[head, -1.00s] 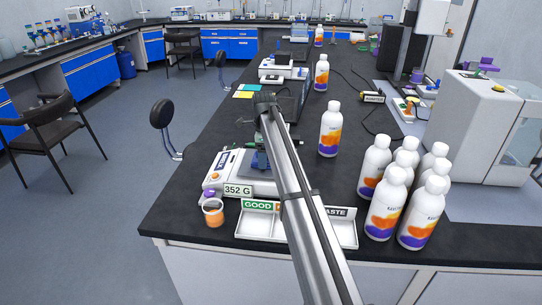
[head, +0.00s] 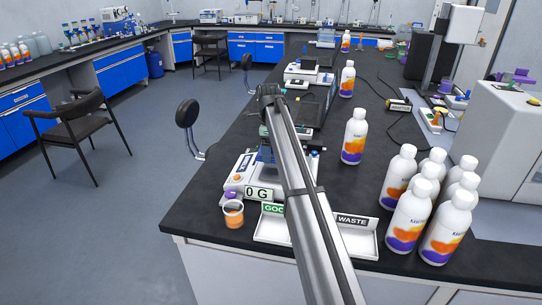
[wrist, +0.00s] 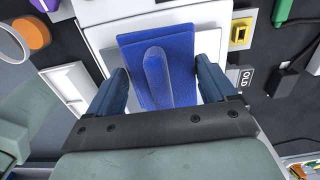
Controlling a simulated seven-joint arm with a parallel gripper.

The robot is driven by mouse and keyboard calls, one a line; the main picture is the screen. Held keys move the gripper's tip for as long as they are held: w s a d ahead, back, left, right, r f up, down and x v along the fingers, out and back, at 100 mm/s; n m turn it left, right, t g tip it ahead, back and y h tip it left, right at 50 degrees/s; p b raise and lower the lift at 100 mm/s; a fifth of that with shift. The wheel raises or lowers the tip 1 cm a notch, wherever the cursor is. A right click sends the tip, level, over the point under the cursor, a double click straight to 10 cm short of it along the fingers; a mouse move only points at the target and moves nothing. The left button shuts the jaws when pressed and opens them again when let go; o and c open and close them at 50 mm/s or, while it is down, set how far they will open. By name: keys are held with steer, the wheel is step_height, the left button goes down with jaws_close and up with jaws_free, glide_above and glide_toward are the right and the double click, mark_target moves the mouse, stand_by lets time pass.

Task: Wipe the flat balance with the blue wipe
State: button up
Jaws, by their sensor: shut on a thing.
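The flat balance is white (head: 236,188), near the front left of the dark bench, with a readout of 0 G. Its pale plate (wrist: 214,45) shows in the wrist view beneath the blue wipe. The blue wipe (wrist: 137,62) is a flat blue pad with a raised ridge. My gripper (wrist: 160,70) is shut on this ridge, one dark finger on each side. The wipe is over the balance, but I cannot tell whether it touches the plate. In the head view my arm hides most of the gripper and the wipe.
A cup of orange liquid (head: 233,214) stands just left of the balance. A white two-part tray (head: 357,240) marked GOOD and WASTE lies in front. Several white bottles (head: 408,216) crowd the right side. One bottle (head: 354,137) stands alone behind. Cables run at the right.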

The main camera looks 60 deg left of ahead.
steer(key=shift+r, duration=2.35)
steer(key=shift+w, duration=0.1)
